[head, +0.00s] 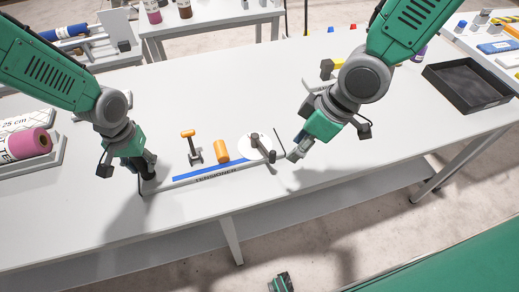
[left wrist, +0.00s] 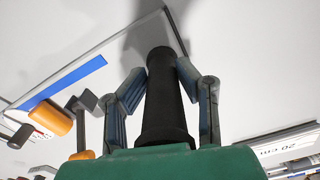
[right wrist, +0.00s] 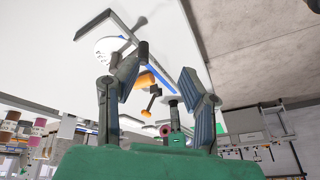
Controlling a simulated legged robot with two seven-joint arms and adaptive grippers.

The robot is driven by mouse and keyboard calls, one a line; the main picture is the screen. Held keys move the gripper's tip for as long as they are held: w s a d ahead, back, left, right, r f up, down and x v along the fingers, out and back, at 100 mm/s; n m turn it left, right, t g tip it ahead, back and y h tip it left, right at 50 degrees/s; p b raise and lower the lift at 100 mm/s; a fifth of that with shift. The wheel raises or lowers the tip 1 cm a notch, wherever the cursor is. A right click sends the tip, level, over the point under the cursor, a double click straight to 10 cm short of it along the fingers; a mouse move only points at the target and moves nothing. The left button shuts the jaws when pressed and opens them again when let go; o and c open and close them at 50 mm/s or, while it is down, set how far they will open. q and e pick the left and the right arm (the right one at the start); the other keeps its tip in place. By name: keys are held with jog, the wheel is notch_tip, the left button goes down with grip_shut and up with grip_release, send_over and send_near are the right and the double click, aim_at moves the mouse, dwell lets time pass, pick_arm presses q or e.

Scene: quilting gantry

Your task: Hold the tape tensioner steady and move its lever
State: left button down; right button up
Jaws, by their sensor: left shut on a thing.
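The tape tensioner (head: 215,177) is a long, pale base labelled TENSIONER on the white table, with a blue strip (head: 195,171). It carries an orange-topped upright (head: 190,145), an orange roller (head: 221,151), a white disc (head: 250,149) and a dark grey lever arm (head: 262,148) by the disc. My left gripper (head: 147,172) is shut on the black post (left wrist: 165,95) at the base's left end. My right gripper (head: 297,150) is open and empty, just right of the disc and lever. In the right wrist view its fingers (right wrist: 158,70) are spread, the left one overlapping the lever.
A tray with a pink roll (head: 28,143) is at the left. A black tray (head: 468,84) sits at the right.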

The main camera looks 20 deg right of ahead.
aim_at(273, 152)
notch_tip(273, 152, up, 4)
jog(key=w+n, duration=0.2)
jog(key=x, duration=1.2)
jog(key=shift+w+d, duration=0.15)
jog(key=shift+w, duration=0.25)
grip_shut()
